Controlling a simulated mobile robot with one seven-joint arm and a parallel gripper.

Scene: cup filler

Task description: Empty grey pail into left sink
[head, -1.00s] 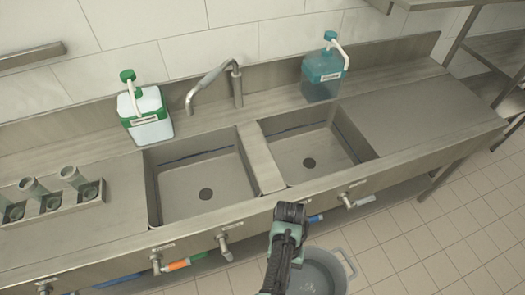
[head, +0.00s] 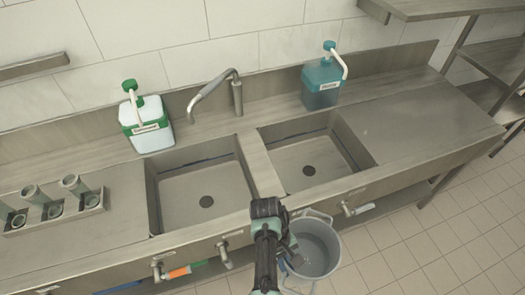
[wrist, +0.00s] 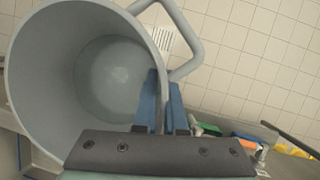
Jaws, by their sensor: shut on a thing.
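The grey pail (head: 324,238) is in front of the sink counter, below the right sink's front edge in the head view. In the wrist view the pail (wrist: 45,75) fills the left side, its open mouth towards the camera and its handle on the right. My gripper (wrist: 160,78) is shut on the pail's rim, one blue finger on each side of the wall. In the head view my gripper (head: 292,260) is partly hidden by my arm. I cannot tell whether liquid is in the pail. The left sink (head: 180,203) looks empty, with a dark drain.
The right sink (head: 290,165) is beside it, past a divider. A tap (head: 237,95), a green-white dispenser (head: 147,125) and a blue dispenser (head: 321,85) stand behind. Valves (head: 223,250) stick out along the counter front. A cup rack (head: 55,213) is at left.

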